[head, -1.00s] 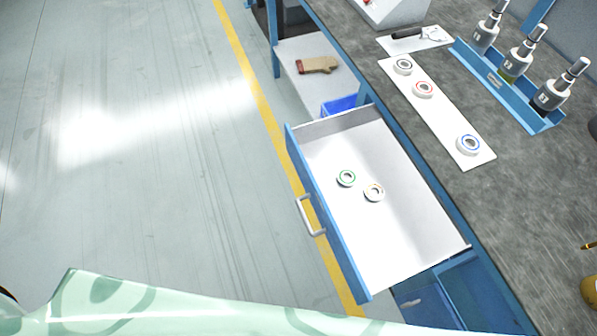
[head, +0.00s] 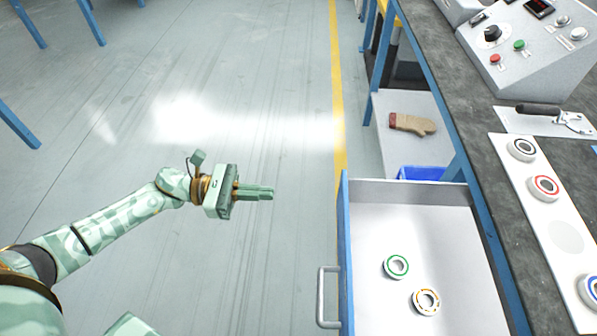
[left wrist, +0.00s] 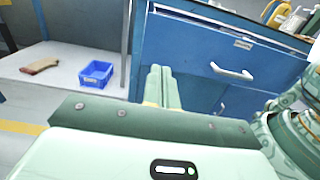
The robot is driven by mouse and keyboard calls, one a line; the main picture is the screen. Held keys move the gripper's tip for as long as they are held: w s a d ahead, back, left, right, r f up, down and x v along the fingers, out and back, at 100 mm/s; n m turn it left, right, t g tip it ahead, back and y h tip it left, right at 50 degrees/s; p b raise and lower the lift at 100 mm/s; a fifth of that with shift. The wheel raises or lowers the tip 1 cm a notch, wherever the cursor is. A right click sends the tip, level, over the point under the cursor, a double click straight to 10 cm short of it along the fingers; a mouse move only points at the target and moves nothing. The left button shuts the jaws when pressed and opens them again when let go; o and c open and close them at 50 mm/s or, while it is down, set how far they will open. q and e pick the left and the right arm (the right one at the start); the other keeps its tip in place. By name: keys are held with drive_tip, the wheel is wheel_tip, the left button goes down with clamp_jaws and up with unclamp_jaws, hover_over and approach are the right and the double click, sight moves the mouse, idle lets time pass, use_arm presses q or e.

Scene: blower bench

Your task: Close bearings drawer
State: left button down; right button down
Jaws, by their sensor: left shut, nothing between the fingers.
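The bearings drawer (head: 430,215) is pulled out from the bench in the head view, with its blue front facing left and a metal handle (head: 322,297) on it. A green-ringed bearing (head: 396,267) and an orange-ringed bearing (head: 426,301) lie inside. In the left wrist view the blue drawer front (left wrist: 215,55) and its handle (left wrist: 232,72) are ahead of the fingers. My left gripper (head: 272,192) is shut and empty, left of the drawer front and apart from it. It also shows in the left wrist view (left wrist: 160,72). My right gripper is not in view.
The bench top (head: 452,75) holds a control box (head: 530,50) and a white mat (head: 535,205) with several bearings. A glove (head: 412,124) and a blue bin (head: 422,173) rest on the lower shelf. The floor left of the drawer is clear.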

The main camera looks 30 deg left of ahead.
sight(340, 197)
use_arm(q)
drive_tip(key=b+x, duration=0.1)
drive_tip(key=x, duration=1.1)
drive_tip(key=shift+w+d, duration=0.35)
drive_tip(key=shift+d, duration=0.25)
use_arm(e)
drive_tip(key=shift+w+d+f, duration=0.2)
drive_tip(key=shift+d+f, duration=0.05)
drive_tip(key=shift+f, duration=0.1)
